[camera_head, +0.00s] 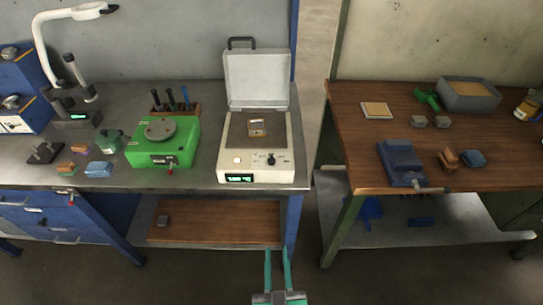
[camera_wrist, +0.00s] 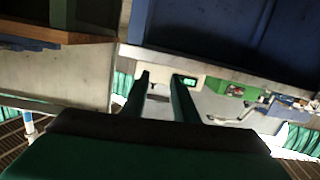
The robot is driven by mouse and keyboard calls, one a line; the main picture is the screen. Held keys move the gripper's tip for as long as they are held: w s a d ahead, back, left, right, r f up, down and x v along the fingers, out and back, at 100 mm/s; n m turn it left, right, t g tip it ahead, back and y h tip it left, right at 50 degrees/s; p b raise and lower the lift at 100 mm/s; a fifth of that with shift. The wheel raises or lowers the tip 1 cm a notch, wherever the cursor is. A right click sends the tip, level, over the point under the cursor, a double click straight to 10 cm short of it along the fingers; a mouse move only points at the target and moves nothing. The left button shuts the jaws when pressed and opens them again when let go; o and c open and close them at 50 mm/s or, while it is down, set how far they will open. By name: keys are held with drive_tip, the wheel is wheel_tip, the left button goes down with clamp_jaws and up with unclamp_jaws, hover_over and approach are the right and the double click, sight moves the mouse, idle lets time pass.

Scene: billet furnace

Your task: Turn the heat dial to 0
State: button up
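The billet furnace is a cream box (camera_head: 285,172) near the right end of the left bench, its lid (camera_head: 257,80) raised. A small block with a pale top (camera_head: 257,128) sits inside. On its front panel are the black heat dial (camera_head: 272,160), a white round button (camera_head: 237,161) and a lit green display (camera_head: 240,178). The dial's setting is too small to read. My gripper (camera_head: 276,250) is below and in front of the bench, apart from the furnace, fingers spread and empty. In the wrist view my gripper (camera_wrist: 160,78) points toward the furnace display (camera_wrist: 187,82).
A green device (camera_head: 165,150) stands left of the furnace, with a tool rack (camera_head: 175,107) behind. Small blocks and a lamp (camera_head: 75,40) are farther left. A wooden-topped bench (camera_head: 350,150) with a blue vise (camera_head: 402,163) stands right, across a gap. A lower shelf (camera_head: 215,225) sits under the left bench.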

drive_tip(key=m+t, duration=0.1)
drive_tip(key=m, duration=0.1)
approach(272, 161)
drive_tip(key=w, duration=0.1)
drive_tip(key=shift+h, duration=0.4)
drive_tip(key=w, duration=1.1)
drive_tip(key=shift+a+f, duration=0.15)
drive_tip(key=shift+a, duration=0.15)
clamp_jaws()
